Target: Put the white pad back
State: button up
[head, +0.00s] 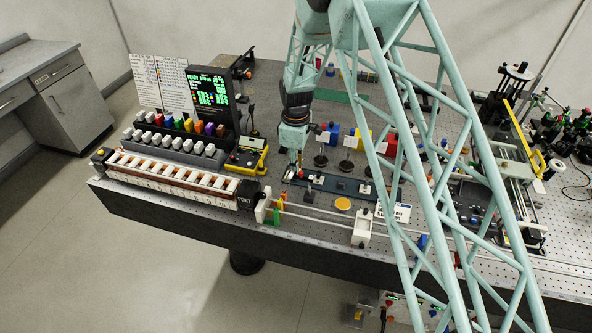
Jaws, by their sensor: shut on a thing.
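My gripper (295,168) points down at the left end of a long dark-blue holder (330,183) on the bench. It is shut on a small pale thing at its fingertips, which looks like the white pad (300,174). The pad is mostly hidden by the fingers, and I cannot tell whether it touches the holder. Another small white piece (366,189) sits at the holder's right end.
A long white-slotted rack (170,176) and a yellow meter (247,157) stand to the left. Stands with coloured boxes (352,138) are behind. My arm's lattice covers the right side.

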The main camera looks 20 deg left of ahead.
jog(key=shift+f, duration=0.25)
jog(key=o, duration=0.9)
jog(key=shift+r, duration=0.25)
jog(key=shift+r+b, duration=0.55)
jog(key=shift+r, duration=5.45)
